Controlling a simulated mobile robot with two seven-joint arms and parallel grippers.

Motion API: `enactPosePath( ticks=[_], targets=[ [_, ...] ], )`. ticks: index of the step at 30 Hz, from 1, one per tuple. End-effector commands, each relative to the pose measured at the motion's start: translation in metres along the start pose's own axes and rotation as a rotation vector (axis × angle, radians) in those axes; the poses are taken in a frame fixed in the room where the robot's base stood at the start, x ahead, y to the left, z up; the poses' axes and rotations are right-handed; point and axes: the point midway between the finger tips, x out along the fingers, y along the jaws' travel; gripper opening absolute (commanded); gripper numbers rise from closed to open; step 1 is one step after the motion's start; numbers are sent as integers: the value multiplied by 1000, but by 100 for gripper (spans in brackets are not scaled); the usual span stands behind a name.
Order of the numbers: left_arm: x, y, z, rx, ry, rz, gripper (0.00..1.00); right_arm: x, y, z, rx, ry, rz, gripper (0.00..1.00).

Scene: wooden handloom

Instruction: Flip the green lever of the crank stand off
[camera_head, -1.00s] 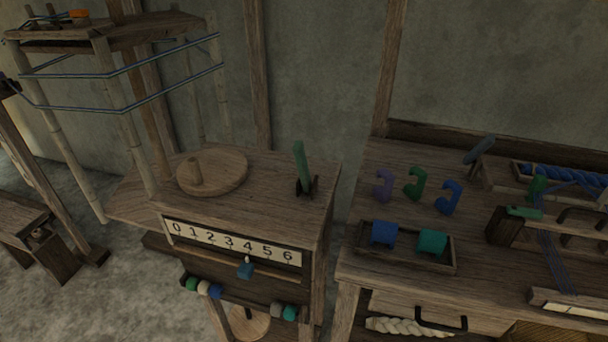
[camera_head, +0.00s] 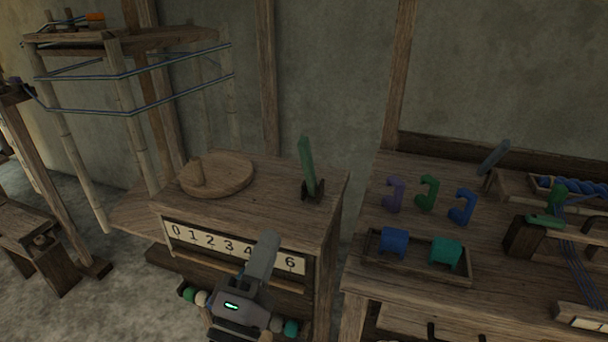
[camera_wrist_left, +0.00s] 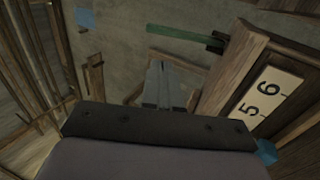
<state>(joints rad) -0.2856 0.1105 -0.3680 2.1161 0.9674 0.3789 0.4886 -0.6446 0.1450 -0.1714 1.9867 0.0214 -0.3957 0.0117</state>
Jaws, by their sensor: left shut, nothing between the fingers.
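The green lever (camera_head: 307,163) stands nearly upright in a small dark bracket at the right end of the top of the crank stand (camera_head: 265,193). Its upper end leans slightly left. A round wooden disc with a peg (camera_head: 216,176) sits on the same top, left of the lever. My left gripper (camera_head: 268,240) is shut and empty, in front of the stand's number strip, below and left of the lever and apart from it. In the left wrist view the shut fingers (camera_wrist_left: 162,72) show below the green lever (camera_wrist_left: 178,33). My right gripper is out of view.
The number strip (camera_head: 188,234) is partly covered by my gripper. A workbench (camera_head: 362,287) stands to the right, with coloured hooks and a tray (camera_head: 370,268) holding blue and teal pieces. A bamboo frame (camera_head: 120,85) with blue yarn stands left. The space above the stand is clear.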

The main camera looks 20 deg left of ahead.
Motion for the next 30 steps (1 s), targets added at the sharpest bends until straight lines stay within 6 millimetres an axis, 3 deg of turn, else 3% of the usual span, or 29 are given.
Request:
enactPosePath(
  ticks=[11,30],
  targets=[
    [10,2,0,5,0,2,0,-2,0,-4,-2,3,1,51],
    [116,2,0,6,-1,1,0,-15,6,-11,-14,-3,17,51]
  ],
)
